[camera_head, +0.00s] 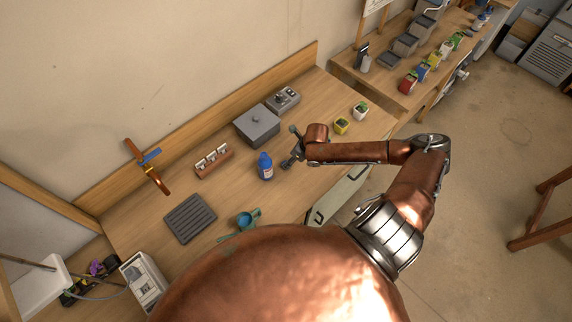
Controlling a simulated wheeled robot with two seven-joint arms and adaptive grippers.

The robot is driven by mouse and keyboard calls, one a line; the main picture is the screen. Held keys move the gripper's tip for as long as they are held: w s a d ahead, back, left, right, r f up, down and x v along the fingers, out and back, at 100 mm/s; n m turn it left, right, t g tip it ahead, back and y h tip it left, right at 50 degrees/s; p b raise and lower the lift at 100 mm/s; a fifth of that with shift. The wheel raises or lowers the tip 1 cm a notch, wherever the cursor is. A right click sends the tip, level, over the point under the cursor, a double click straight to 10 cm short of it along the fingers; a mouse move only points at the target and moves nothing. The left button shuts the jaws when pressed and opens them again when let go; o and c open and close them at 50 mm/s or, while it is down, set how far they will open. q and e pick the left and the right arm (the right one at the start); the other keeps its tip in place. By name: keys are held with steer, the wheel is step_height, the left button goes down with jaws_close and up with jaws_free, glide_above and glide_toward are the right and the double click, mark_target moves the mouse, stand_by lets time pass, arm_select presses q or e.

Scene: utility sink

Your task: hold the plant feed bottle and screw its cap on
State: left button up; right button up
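A small blue bottle (265,168) with a pale label stands upright on the wooden bench, left of my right gripper. Its top looks blue; it is too small to tell whether a cap sits on it. No separate cap can be made out. My copper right arm comes in from the right. Its grey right gripper (289,162) is just right of the bottle, with a small gap between them. The fingers are too small to tell whether they are open or hold anything. My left gripper is not in view.
A grey lidded box (257,125) and a grey device (284,98) stand behind the bottle. A wooden rack (213,160) is to its left. A ribbed dark tray (190,218) and a teal can (244,219) are nearer. Yellow (341,126) and white (361,111) pots stand right.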

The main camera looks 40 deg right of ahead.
steer(key=shift+p+x, duration=0.75)
steer(key=shift+x, duration=1.85)
steer(key=shift+s, duration=0.15)
steer(key=shift+c, duration=0.4)
steer(key=c, duration=0.7)
